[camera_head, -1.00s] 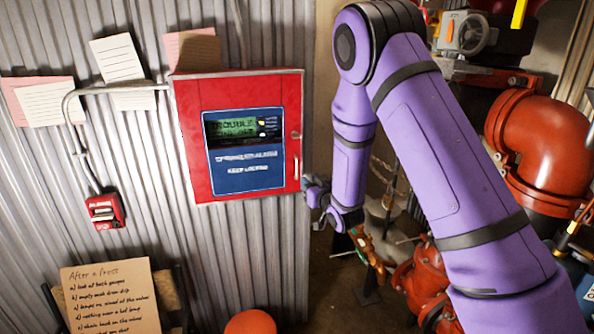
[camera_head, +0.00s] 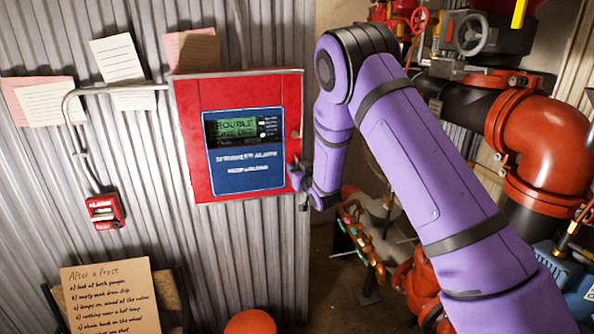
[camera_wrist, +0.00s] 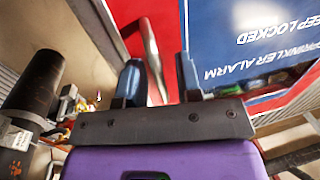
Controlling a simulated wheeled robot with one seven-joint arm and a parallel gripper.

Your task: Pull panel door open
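The red panel door (camera_head: 290,100) with a blue label and a green display is on the wall in the head view, and it looks shut. It also shows upside down in the wrist view (camera_wrist: 205,22). A slim metal handle (camera_wrist: 151,50) stands out from the door's red edge. My gripper (camera_wrist: 159,72) has its two dark fingers apart, with the handle appearing between them. I cannot tell whether either finger touches it. In the head view my gripper (camera_head: 301,176) is at the door's lower right edge and hides the handle there.
A red alarm box (camera_head: 104,210) and pinned notes (camera_head: 118,58) are left of the panel. A handwritten card (camera_head: 110,297) stands below. Large red pipes (camera_head: 548,140) and valves fill the right side, behind my arm. The wall just below the panel is clear.

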